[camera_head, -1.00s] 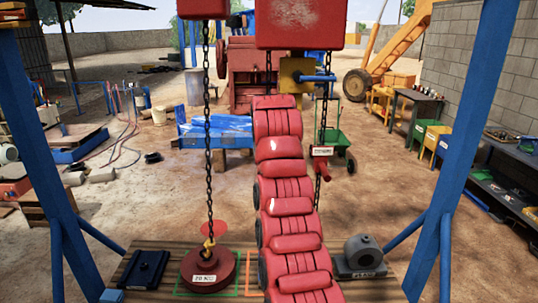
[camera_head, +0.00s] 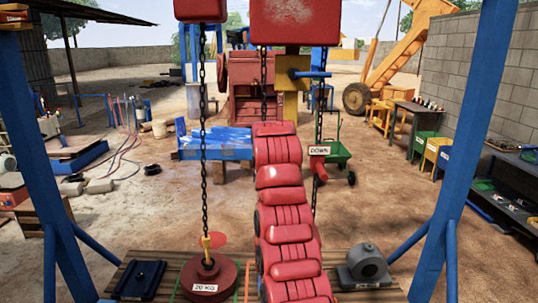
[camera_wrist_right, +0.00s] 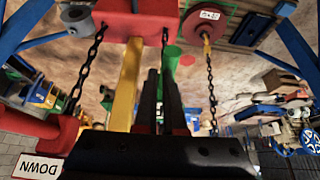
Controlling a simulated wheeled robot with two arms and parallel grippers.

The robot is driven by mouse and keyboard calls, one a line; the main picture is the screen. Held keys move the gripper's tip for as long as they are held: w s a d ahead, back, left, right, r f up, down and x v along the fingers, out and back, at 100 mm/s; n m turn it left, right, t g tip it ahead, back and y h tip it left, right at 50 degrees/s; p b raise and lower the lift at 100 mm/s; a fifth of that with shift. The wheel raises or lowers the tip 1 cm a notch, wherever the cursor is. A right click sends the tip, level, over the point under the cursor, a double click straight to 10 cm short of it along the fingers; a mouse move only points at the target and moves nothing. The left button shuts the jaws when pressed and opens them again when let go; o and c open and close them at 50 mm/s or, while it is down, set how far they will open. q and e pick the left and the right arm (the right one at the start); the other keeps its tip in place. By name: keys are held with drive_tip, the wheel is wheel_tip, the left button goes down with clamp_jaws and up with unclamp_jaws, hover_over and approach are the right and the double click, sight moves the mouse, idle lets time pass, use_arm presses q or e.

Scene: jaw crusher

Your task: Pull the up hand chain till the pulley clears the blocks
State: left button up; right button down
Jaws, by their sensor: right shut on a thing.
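A red hoist block (camera_head: 303,22) hangs at the top centre. The up hand chain (camera_head: 264,80) runs from it down behind the top of my red right arm. In the right wrist view, my right gripper's black fingers (camera_wrist_right: 163,73) are close together, shut on this chain (camera_wrist_right: 165,42); the grip itself is mostly hidden. The second hand chain (camera_head: 319,115) carries a red handle with a DOWN label. On the left, the load chain (camera_head: 204,130) ends in a yellow hook at the red 20 KG pulley (camera_head: 210,280), low over the wooden platform. My left gripper is out of view.
Blue frame posts rise left (camera_head: 48,150) and right (camera_head: 465,130). A yellow bracket with a blue bar (camera_head: 290,92) shows beyond the chains.

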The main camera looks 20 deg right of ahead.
wheel_tip(320, 180, down, 11)
drive_tip(key=b, duration=0.7)
drive_tip(key=shift+b, duration=0.35)
drive_tip(key=shift+d, duration=0.1)
drive_tip(key=s+b, duration=0.1)
drive_tip(key=b, duration=0.1)
drive_tip(key=s+b, duration=0.2)
drive_tip(key=s+a+b, duration=0.1)
drive_tip(key=b, duration=0.1)
drive_tip(key=shift+s+a+r, duration=0.1)
drive_tip(key=shift+s+r, duration=0.2)
drive_tip(key=shift+s, duration=0.1)
